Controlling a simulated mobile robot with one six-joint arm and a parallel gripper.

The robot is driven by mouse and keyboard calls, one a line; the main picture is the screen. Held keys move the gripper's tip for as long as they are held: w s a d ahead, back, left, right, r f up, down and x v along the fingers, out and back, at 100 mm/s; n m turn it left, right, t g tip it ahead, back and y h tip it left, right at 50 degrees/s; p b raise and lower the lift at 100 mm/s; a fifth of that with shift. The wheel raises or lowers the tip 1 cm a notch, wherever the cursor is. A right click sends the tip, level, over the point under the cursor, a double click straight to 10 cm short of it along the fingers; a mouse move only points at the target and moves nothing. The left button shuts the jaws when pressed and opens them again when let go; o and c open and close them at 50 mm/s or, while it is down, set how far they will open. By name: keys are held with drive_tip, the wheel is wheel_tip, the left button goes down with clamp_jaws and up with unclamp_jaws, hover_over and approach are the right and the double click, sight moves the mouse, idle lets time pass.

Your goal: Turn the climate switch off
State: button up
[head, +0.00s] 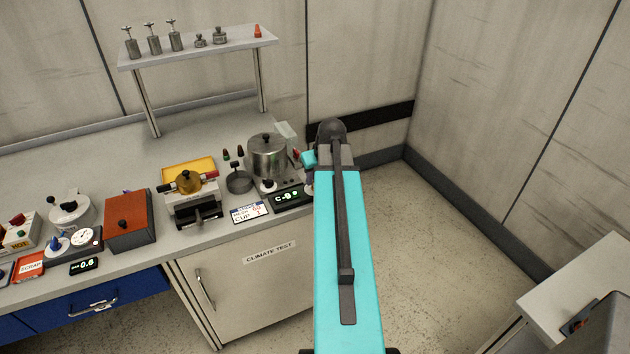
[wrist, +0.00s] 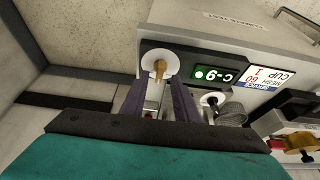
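The likely climate switch is a tan lever (wrist: 160,68) on a round white dial, at the top middle of the wrist view. Beside it is a dark display (wrist: 216,75) with a lit green dot; the display (head: 293,196) reads C-9 in the head view. My gripper (wrist: 161,86) is open, its two dark fingers apart on either side of the lever's lower end in the wrist view. I cannot tell whether they touch it. In the head view my arm hides the gripper and most of the switch. The lever's exact setting is unclear.
A metal pot (head: 267,157) and a small dark pan (head: 239,181) stand on the counter left of my arm. A label card (head: 249,212) sits at the counter's front edge, above a cabinet marked CLIMATE TEST (head: 240,285). The floor to the right is clear.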

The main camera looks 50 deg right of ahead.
drive_tip(key=b+v, duration=0.2)
drive_tip(key=v, duration=0.9)
drive_tip(key=shift+r, duration=0.35)
idle(0.5)
